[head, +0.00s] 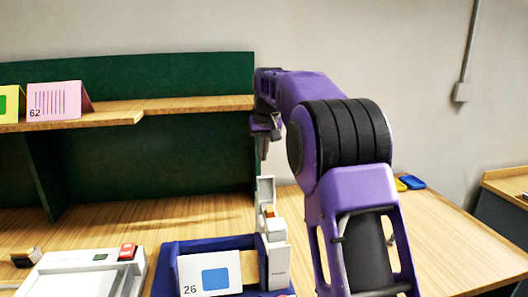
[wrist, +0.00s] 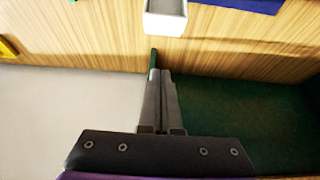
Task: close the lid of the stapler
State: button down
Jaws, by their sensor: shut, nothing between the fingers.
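The stapler (head: 276,262) looks like the pale grey-white piece with an orange part at the right side of the blue tray. Its upper part, which looks like the raised lid (head: 266,190), stands upright. A pale hollow end (wrist: 165,20) at the top of the wrist view is likely that lid. My gripper (head: 264,152) is above the raised part in the head view, apart from it. In the wrist view my gripper (wrist: 160,75) has its fingers together with nothing between them, and a gap separates them from the pale end.
A dark blue tray (head: 168,262) holds a card marked 26 (head: 210,274). A white device (head: 70,275) with a red block stands left. A green-backed shelf (head: 190,104) bears a pink card (head: 55,100). The table right of my arm is mostly clear, with a blue item (head: 412,182) behind.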

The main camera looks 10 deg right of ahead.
aim_at(265, 189)
jog(key=shift+s+f, duration=0.2)
jog(key=shift+f, duration=0.65)
jog(key=shift+s+f, duration=0.2)
jog(key=shift+f, duration=0.6)
jog(key=shift+s+f, duration=0.2)
jog(key=shift+f, duration=0.65)
jog(key=shift+f+b, duration=0.1)
jog(key=shift+b, duration=0.4)
jog(key=shift+s+r+t, duration=0.2)
jog(key=shift+s+t, duration=0.05)
jog(key=shift+t, duration=0.05)
jog(key=shift+b, duration=0.45)
